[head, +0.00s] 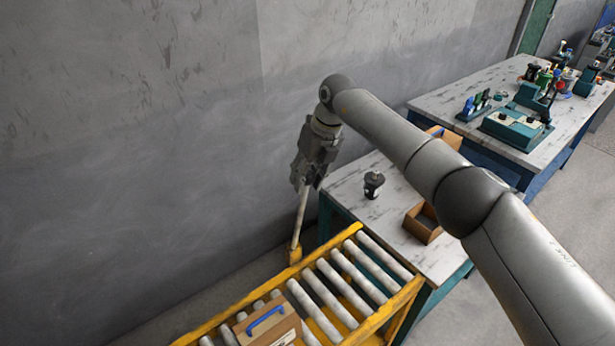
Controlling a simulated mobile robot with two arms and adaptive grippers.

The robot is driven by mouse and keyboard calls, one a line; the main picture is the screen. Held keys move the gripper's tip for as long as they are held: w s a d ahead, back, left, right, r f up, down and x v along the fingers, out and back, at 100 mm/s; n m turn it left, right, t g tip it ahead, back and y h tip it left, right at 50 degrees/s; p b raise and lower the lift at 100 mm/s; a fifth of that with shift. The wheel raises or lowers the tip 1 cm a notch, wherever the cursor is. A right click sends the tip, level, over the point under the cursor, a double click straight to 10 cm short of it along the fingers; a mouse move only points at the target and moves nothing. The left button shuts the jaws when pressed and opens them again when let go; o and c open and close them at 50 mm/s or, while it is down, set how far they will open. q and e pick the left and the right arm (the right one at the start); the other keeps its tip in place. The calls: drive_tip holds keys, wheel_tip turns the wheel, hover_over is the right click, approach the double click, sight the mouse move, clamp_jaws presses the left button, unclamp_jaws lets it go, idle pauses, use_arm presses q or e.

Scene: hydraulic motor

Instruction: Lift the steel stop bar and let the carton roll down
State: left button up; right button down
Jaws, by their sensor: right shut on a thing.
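The steel stop bar (300,218) is a thin pale bar. It stands nearly upright, with its lower end at a yellow bracket (294,254) on the far side of the roller conveyor. My right gripper (303,183) is shut on its upper end; the fingers hide that end. The carton (268,332) is a brown box with a blue handle on the rollers at the bottom of the view, partly cut off by the frame edge. The bar does not lie across the rollers in front of it. My left gripper is not in view.
The roller conveyor (341,233) has a yellow frame, and its rollers to the right of the carton are bare. A marble-topped table (385,222) at its right end holds a dark fitting (373,184) and an open box (422,224). A grey wall (150,150) stands behind.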

drive_tip(key=shift+w+a+r, duration=0.1)
drive_tip(key=shift+w+r, duration=0.1)
drive_tip(key=shift+r, duration=0.15)
drive_tip(key=c, duration=1.3)
unclamp_jaws()
drive_tip(key=shift+o, duration=1.3)
drive_tip(key=shift+w+a+f, duration=0.1)
drive_tip(key=shift+w+a, duration=0.05)
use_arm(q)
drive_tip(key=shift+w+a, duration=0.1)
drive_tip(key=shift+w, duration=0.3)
use_arm(e)
drive_tip(key=shift+o, duration=0.4)
drive_tip(key=shift+f, duration=0.1)
drive_tip(key=shift+r, duration=0.3)
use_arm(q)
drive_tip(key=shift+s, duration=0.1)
use_arm(e)
drive_tip(key=v, duration=1.1)
drive_tip(key=shift+r, duration=0.2)
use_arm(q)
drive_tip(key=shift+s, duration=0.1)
use_arm(e)
drive_tip(key=shift+f, duration=0.1)
